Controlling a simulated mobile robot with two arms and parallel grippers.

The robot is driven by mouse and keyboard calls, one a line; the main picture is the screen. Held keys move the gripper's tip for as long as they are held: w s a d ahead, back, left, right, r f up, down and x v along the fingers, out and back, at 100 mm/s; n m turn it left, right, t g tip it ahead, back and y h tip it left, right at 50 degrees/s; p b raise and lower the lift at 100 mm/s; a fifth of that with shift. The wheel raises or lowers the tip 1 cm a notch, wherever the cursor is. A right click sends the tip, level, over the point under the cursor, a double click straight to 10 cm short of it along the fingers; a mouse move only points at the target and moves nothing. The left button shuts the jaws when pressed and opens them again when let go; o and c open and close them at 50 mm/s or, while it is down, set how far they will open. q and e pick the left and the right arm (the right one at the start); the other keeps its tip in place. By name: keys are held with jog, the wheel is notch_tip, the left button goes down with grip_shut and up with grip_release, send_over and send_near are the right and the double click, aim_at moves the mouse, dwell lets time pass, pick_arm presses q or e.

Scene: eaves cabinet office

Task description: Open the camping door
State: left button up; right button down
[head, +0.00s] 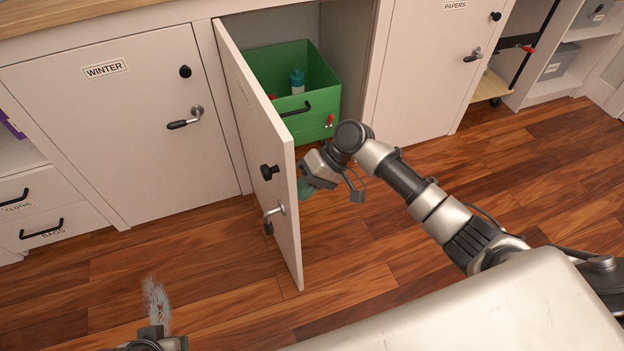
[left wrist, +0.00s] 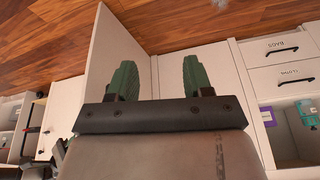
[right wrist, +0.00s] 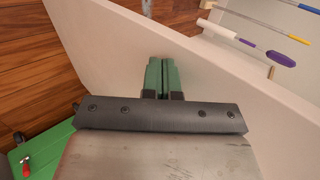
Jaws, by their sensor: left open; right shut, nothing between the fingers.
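A cabinet door (head: 262,150) between the WINTER and PAPERS doors stands swung well out into the room; no label on it shows. Its outer face has a black knob (head: 269,172) and a lever handle (head: 273,214). My right gripper (head: 307,187) is shut and empty at the inner side of this door, its fingers close to the panel; contact is unclear. The door panel also fills much of the right wrist view (right wrist: 105,45). My left gripper (left wrist: 163,78) is open and empty, facing the cabinet fronts, with the open door (left wrist: 115,45) at the left of its view.
A green wheeled box (head: 320,90) with a bottle stands inside the open compartment. The closed WINTER door (head: 100,140) is left, the closed PAPERS door (head: 425,80) right. A grey wispy patch (head: 156,305) shows above the wooden floor at lower left.

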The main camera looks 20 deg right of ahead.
aim_at(285, 195)
jog(key=shift+m+t, duration=0.4)
jog(key=shift+m, duration=0.1)
jog(key=a, duration=0.1)
jog(key=a+p, duration=0.1)
jog(key=a, duration=0.1)
jog(key=s+a+p, duration=0.1)
jog(key=shift+a+r, duration=0.3)
jog(key=shift+a, duration=0.05)
pick_arm(q)
notch_tip(285, 195, down, 14)
jog(key=s+g+p, duration=0.1)
jog(key=p, duration=0.1)
jog(key=shift+s+g+p, duration=0.3)
jog(key=shift+s+p, duration=0.05)
jog(key=shift+p, duration=0.05)
pick_arm(e)
jog(key=shift+m+t, duration=0.6)
jog(key=shift+m, duration=0.1)
jog(key=a, duration=0.5)
jog(key=shift+s+a+f, duration=0.1)
jog(key=shift+s+f, duration=0.05)
jog(key=shift+f, duration=0.05)
pick_arm(q)
jog(key=shift+a, duration=0.1)
